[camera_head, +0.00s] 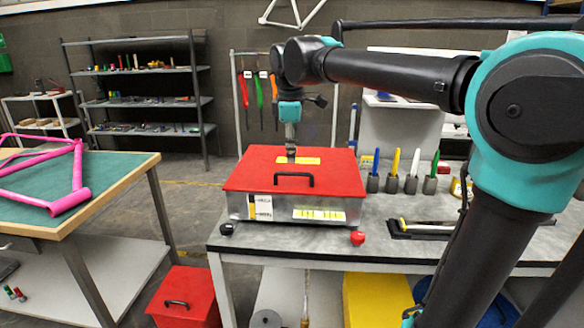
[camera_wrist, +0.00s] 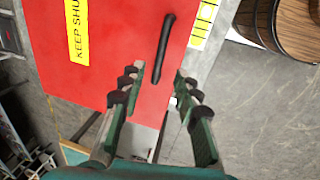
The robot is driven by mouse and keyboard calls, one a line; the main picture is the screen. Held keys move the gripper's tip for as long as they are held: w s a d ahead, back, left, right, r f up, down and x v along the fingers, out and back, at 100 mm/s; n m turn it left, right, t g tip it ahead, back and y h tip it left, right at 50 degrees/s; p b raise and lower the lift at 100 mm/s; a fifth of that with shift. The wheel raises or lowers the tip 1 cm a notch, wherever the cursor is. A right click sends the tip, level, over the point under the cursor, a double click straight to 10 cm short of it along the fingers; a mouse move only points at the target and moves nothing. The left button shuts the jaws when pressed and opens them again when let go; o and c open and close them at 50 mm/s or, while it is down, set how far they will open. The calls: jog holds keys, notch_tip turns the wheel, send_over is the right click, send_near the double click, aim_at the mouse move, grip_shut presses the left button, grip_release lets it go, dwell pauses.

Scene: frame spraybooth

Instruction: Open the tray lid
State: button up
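The tray is a metal box (camera_head: 285,207) with a red lid (camera_head: 245,177), lying shut on the grey workbench. A black bar handle (camera_head: 294,175) is on the lid near its front edge. In the wrist view the handle (camera_wrist: 163,48) crosses the red lid (camera_wrist: 120,45), beyond and roughly between my fingertips. My gripper (camera_head: 291,152) is over the lid, behind the handle in the head view. In the wrist view my gripper (camera_wrist: 158,70) is open, its fingers apart with nothing held. Whether a fingertip touches the lid cannot be told.
Holders with coloured tools (camera_head: 392,183) stand right of the tray. A pink frame (camera_head: 65,185) lies on the left table. A red box (camera_head: 185,295) is on the floor. A wooden barrel (camera_wrist: 288,25) shows in the wrist view.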

aim_at(292, 173)
jog(key=f, duration=0.3)
jog(key=w+f, duration=0.1)
jog(key=f, duration=0.2)
jog(key=shift+w+f, duration=0.1)
jog(key=shift+w, duration=0.05)
grip_shut()
